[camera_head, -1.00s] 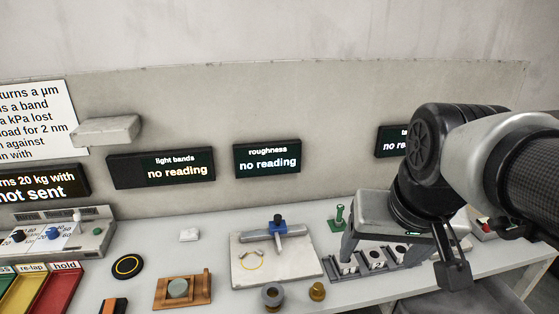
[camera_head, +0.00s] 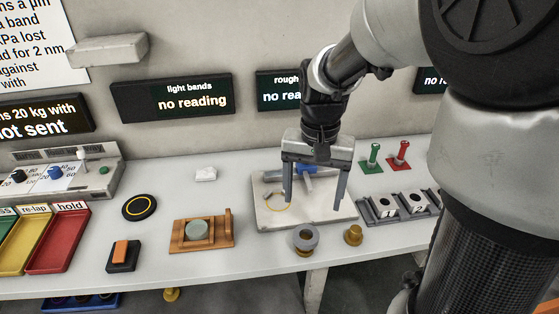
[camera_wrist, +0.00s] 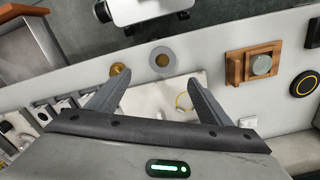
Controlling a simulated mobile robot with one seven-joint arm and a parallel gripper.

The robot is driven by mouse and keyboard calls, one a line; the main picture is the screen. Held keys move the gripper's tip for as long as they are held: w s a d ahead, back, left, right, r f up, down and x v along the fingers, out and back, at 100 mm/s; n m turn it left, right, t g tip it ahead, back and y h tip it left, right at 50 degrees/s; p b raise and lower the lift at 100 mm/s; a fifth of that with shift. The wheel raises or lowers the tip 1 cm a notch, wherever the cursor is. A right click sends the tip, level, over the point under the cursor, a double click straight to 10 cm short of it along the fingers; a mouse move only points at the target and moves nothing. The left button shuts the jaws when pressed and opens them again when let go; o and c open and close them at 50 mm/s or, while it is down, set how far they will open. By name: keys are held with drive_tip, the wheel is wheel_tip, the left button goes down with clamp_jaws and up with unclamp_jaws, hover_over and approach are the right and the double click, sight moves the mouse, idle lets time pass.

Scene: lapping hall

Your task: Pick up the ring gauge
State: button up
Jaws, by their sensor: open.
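The ring gauge appears to be the thick grey ring (camera_head: 305,230) near the table's front edge, lying on a brass base. It also shows in the wrist view (camera_wrist: 153,58), with brass in its middle. My gripper (camera_head: 313,203) is open and empty, fingers down, above the pale plate (camera_head: 262,222) just behind the ring. In the wrist view my open fingers (camera_wrist: 157,82) stand apart, and the ring lies beyond their tips, roughly between them. A blue-topped instrument (camera_head: 305,171) on the plate is partly hidden by my gripper.
A small brass piece (camera_head: 353,235) stands close right of the ring. A wooden holder with a grey-green disc (camera_head: 198,230) is to the left. Numbered blocks (camera_head: 413,201) and green and red posts (camera_head: 374,156) are to the right. The table's front edge is close.

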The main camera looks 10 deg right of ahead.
drive_tip(key=b, duration=0.1)
hover_over(306, 240)
drive_tip(key=f, duration=0.6)
drive_tip(key=shift+w+d+f, duration=0.15)
drive_tip(key=shift+d+f, duration=0.1)
drive_tip(key=shift+f, duration=0.15)
drive_tip(key=f, duration=0.1)
drive_tip(key=f+b, duration=0.1)
drive_tip(key=f, duration=0.3)
drive_tip(key=shift+a+f+b, duration=0.1)
drive_tip(key=shift+a+b, duration=0.15)
drive_tip(key=shift+b, duration=0.15)
drive_tip(key=c, duration=1.3)
